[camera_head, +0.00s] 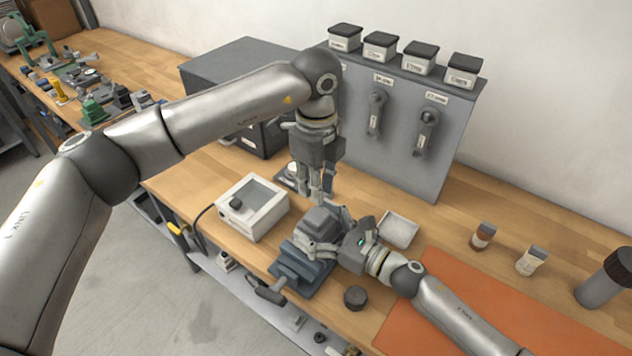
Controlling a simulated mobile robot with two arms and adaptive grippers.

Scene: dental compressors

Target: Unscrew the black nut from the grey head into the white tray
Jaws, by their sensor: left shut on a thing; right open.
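The grey head (320,222) sits in the blue-grey vise (297,268) near the table's front edge. My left gripper (317,196) points down just behind and above the head. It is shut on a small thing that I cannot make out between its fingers. My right gripper (330,232) is open, with its fingers at the right side of the head; I cannot tell whether they touch it. The white tray (399,230) lies to the right of the head and looks empty. I cannot make out the black nut; the grippers cover part of the head.
A white box with a dark knob (254,208) stands left of the vise. A dark round piece (355,297) lies in front of the orange mat (440,315). A grey tool panel (400,130) stands behind. Two small bottles (483,236) (531,261) and a grey cylinder (604,283) stand right.

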